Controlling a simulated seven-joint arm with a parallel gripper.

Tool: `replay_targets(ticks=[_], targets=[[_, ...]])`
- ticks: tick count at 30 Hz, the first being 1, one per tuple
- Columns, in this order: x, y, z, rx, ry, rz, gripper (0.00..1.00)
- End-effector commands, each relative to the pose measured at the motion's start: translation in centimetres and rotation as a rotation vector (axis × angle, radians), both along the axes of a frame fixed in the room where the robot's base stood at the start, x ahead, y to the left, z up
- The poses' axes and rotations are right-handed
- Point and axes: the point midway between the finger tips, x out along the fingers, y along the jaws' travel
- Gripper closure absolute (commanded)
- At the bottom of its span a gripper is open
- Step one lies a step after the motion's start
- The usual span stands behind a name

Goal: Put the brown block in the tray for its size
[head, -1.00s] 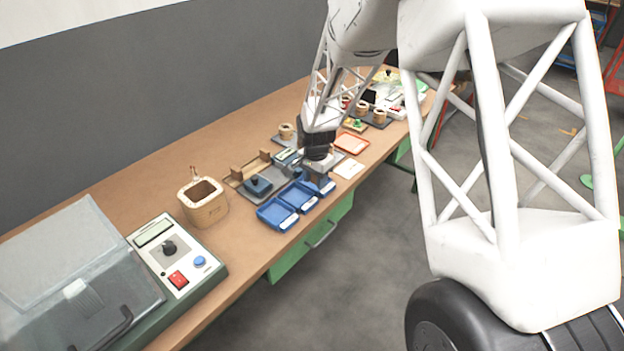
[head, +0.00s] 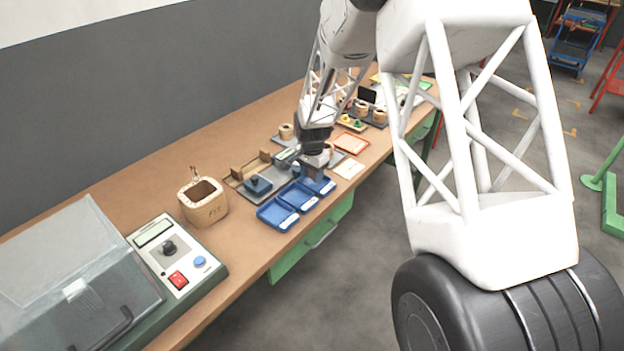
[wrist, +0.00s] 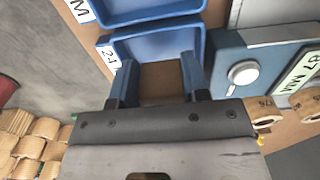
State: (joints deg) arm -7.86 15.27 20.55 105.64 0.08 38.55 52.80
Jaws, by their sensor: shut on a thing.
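My gripper (wrist: 160,66) is shut on the brown block (wrist: 163,84), whose sides are between the two blue-grey fingers in the wrist view. In the head view my gripper (head: 315,168) is over the right end of the row of blue trays, and the block cannot be made out there. The row holds a left tray (head: 270,222), a middle tray (head: 298,205) and a right tray (head: 328,186). In the wrist view the fingertips overlap the near edge of one labelled blue tray (wrist: 110,48); a second tray (wrist: 140,22) lies beyond it.
A blue gauge (wrist: 225,65) with a round knob and a readout is right of the fingers in the wrist view. A wooden box (head: 205,215) and a control panel (head: 178,262) stand left on the bench. An orange-rimmed tray (head: 352,145) and white card (head: 348,169) lie right.

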Motion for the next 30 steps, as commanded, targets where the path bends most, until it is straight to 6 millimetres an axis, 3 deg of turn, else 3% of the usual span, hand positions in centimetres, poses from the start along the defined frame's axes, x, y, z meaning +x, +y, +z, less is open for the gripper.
replay_targets(ticks=[6, 21, 22, 23, 30], targets=[[0.0, 0.0, -2.1, 0.0, 0.001, 0.0, 0.85], [0.0, 0.0, -2.7, 0.0, 0.0, 0.0, 0.85], [0.0, 0.0, -2.6, 0.0, 0.0, 0.0, 0.53], [0.0, 0.0, -2.6, 0.0, 0.0, 0.0, 0.49], [0.0, 0.0, -2.6, 0.0, 0.0, 0.0, 0.47]])
